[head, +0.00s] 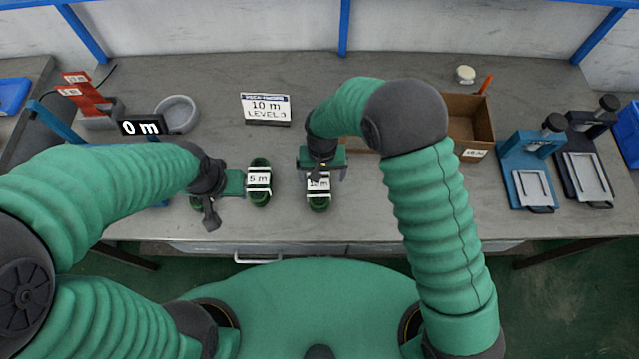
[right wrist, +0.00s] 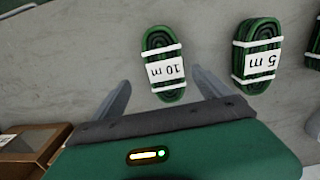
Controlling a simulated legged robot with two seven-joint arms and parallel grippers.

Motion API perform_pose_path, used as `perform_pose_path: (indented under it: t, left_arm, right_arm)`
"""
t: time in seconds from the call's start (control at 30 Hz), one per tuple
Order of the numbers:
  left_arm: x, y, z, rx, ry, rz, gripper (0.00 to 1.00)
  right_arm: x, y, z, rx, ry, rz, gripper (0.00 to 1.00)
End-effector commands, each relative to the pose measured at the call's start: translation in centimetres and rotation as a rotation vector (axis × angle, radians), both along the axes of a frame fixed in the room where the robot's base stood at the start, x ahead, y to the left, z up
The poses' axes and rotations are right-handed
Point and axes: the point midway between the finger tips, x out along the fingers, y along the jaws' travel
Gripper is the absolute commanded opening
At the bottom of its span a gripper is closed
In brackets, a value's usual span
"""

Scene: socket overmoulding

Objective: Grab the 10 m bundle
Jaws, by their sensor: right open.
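The 10 m bundle (head: 319,204) is a green coiled cable with white bands and a white label, lying on the grey table. My right gripper (head: 320,178) is above it and partly covers it. In the right wrist view the 10 m bundle (right wrist: 164,88) shows between and beyond the two spread fingers (right wrist: 162,80), with no grip on it. The 5 m bundle (head: 259,190) lies to its left. My left gripper (head: 212,205) is beside the 5 m bundle, on its left; its jaw opening does not show clearly.
A further green bundle (right wrist: 315,50) shows at the right wrist view's edge. A sign (head: 265,108) reading 10 m stands behind. A grey round dish (head: 177,113) is at back left. A brown box (head: 470,125) and blue fixture (head: 525,170) stand right.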

Motion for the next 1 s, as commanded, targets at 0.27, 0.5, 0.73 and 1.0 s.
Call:
perform_pose_path:
  t: [0.27, 0.5, 0.73, 1.0]
  left_arm:
    - [0.0, 0.0, 0.8, 0.0, 0.0, 0.001, 0.36]
    - [0.0, 0.0, 1.1, 0.0, -0.001, 0.001, 0.36]
    - [0.0, 0.0, 1.1, 0.0, 0.0, 0.0, 0.36]
    - [0.0, 0.0, 1.1, 0.0, 0.0, 0.001, 0.36]
  right_arm:
    - [-0.1, 0.4, -3.5, -0.001, 0.002, 0.001, 0.87]
    - [0.1, 0.5, -6.7, 0.001, -0.001, 0.001, 0.87]
    - [0.1, 0.6, -6.7, 0.001, -0.002, 0.0, 0.81]
    - [0.1, 0.6, -6.7, 0.001, -0.002, 0.0, 0.45]
